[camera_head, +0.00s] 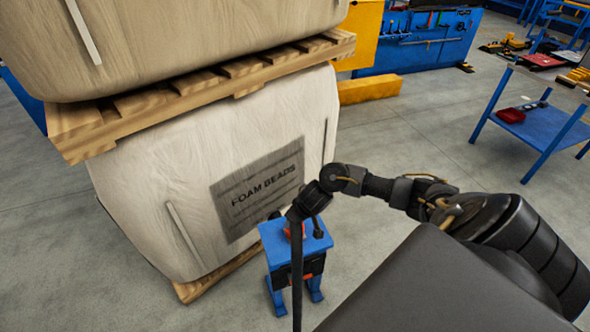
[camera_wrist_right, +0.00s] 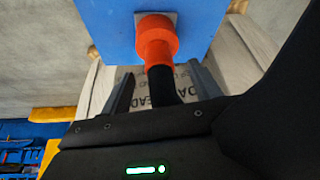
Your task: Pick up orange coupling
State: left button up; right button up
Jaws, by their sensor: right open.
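The orange coupling (camera_wrist_right: 155,40) shows in the right wrist view against a blue surface, with a pale patch behind it. A black handle or hose (camera_wrist_right: 163,85) runs from it toward my right gripper (camera_wrist_right: 160,72). The gripper's two fingers are apart, one on each side of the black part, and look clear of it. In the head view a little of the coupling (camera_head: 287,231) shows red on top of a small blue stand (camera_head: 273,240), mostly hidden by my right wrist and gripper above it. My left gripper is not in view.
A large white sack marked FOAM BEADS (camera_head: 150,190) stands close behind and left of the stand, with a wooden pallet (camera_head: 200,86) and another sack stacked on it. A blue table (camera_head: 530,125) stands at the far right. The floor between is clear.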

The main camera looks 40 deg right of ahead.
jog(key=shift+b+x, duration=0.9)
jog(key=shift+x, duration=1.8)
jog(key=shift+w+d+r, duration=0.1)
jog(key=shift+w, duration=0.05)
jog(key=c, duration=1.1)
jog(key=shift+r, duration=0.1)
jog(key=shift+c, duration=0.2)
jog(key=shift+r, duration=0.55)
notch_tip(320, 180, up, 3)
jog(key=shift+f+p, duration=0.2)
jog(key=shift+p, duration=0.6)
jog(key=s+a+r+p, duration=0.8)
jog(key=s+a+r, duration=0.1)
jog(key=s, duration=0.1)
jog(key=shift+s, duration=0.35)
